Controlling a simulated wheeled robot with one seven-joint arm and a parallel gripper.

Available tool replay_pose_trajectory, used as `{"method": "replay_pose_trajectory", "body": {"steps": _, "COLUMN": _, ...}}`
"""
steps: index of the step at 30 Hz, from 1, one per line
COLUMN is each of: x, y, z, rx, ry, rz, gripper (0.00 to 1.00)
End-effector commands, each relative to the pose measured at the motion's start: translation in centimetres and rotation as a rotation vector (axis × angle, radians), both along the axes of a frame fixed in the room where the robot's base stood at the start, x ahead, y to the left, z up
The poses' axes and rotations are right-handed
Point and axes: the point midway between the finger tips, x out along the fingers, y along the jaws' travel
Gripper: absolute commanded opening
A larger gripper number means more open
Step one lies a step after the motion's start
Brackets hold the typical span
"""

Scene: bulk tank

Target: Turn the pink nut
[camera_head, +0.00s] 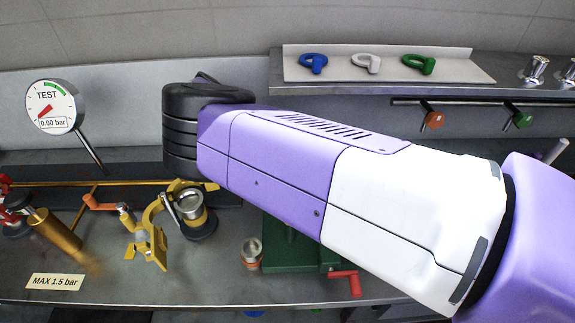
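I cannot make out a pink nut in this view. My purple and white arm crosses the middle and right of the picture, and its black end joint covers part of the bench behind it. A brass pipe (88,190) runs to the left, with an orange lever handle (98,203) in front.
A round TEST gauge (52,106) reads 0.00 bar. A brass cylinder (55,230) stands behind a MAX 1.5 bar label (55,282). A green block (285,250) with a red crank (348,279) is under my arm. The shelf holds blue (313,63), white (367,63) and green (419,64) handles.

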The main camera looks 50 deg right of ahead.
Motion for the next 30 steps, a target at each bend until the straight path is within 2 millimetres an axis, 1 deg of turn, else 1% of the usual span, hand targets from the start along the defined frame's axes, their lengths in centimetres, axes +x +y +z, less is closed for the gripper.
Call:
{"method": "replay_pose_trajectory", "body": {"steps": 1, "x": -0.17, "y": 0.04, "z": -0.44, "rx": 0.004, "ry": 0.003, "rz": -0.016, "gripper": 0.00}}
{"method": "replay_pose_trajectory", "body": {"steps": 20, "x": -0.32, "y": 0.00, "z": -0.13, "rx": 0.002, "ry": 0.008, "rz": -0.038, "gripper": 0.00}}
{"method": "replay_pose_trajectory", "body": {"steps": 21, "x": -0.32, "y": 0.00, "z": -0.13, "rx": 0.002, "ry": 0.008, "rz": -0.038, "gripper": 0.41}}
{"method": "replay_pose_trajectory", "body": {"steps": 23, "x": -0.27, "y": -0.01, "z": -0.12, "rx": 0.002, "ry": 0.007, "rz": -0.037, "gripper": 0.53}}
{"method": "replay_pose_trajectory", "body": {"steps": 24, "x": -0.26, "y": -0.01, "z": -0.11, "rx": 0.002, "ry": 0.006, "rz": -0.036, "gripper": 0.55}}
{"method": "replay_pose_trajectory", "body": {"steps": 30, "x": -0.16, "y": -0.02, "z": -0.07, "rx": 0.001, "ry": 0.004, "rz": -0.033, "gripper": 0.55}}
